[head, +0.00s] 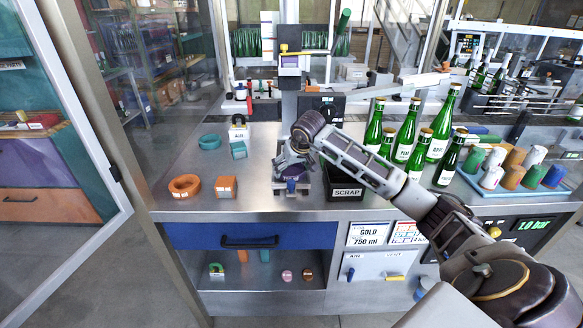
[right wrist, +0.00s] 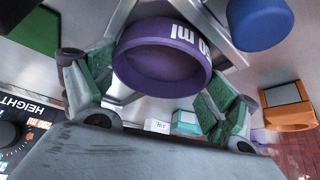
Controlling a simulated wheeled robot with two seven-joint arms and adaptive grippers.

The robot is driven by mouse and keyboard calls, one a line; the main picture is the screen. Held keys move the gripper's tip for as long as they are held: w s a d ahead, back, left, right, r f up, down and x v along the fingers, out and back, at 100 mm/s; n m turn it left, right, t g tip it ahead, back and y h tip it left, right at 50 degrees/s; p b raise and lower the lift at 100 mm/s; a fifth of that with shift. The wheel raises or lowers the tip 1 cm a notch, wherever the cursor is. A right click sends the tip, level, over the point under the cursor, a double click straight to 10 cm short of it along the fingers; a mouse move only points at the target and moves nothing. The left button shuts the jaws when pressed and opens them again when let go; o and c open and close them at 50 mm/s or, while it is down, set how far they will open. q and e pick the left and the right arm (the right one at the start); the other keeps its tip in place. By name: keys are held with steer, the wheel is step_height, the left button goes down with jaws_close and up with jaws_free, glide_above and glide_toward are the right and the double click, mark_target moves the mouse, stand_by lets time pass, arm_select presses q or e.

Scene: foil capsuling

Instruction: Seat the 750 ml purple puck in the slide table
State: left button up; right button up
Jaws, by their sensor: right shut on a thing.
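The purple puck (right wrist: 160,62) is a round, ring-like piece with white "ml" lettering, upside down in the right wrist view. My right gripper (right wrist: 158,88) is shut on it, with green finger pads on either side. In the head view my right gripper (head: 292,158) is over the slide table (head: 279,187), a metal plate at the front middle of the bench. The puck (head: 292,172) shows there only as a small purple patch, mostly hidden by the gripper. I cannot tell whether it touches the plate. My left gripper is not in view.
A black SCRAP bin (head: 346,192) stands close right of the slide table. An orange ring (head: 184,185) and orange block (head: 226,187) lie left, with a teal ring (head: 209,141) and teal block (head: 238,150) behind. Green bottles (head: 406,135) stand right.

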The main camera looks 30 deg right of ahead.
steer(key=shift+f, duration=0.1)
steer(key=o, duration=0.9)
steer(key=shift+s+r, duration=0.2)
steer(key=shift+r, duration=0.3)
steer(key=v, duration=1.1)
steer(key=shift+r, duration=0.1)
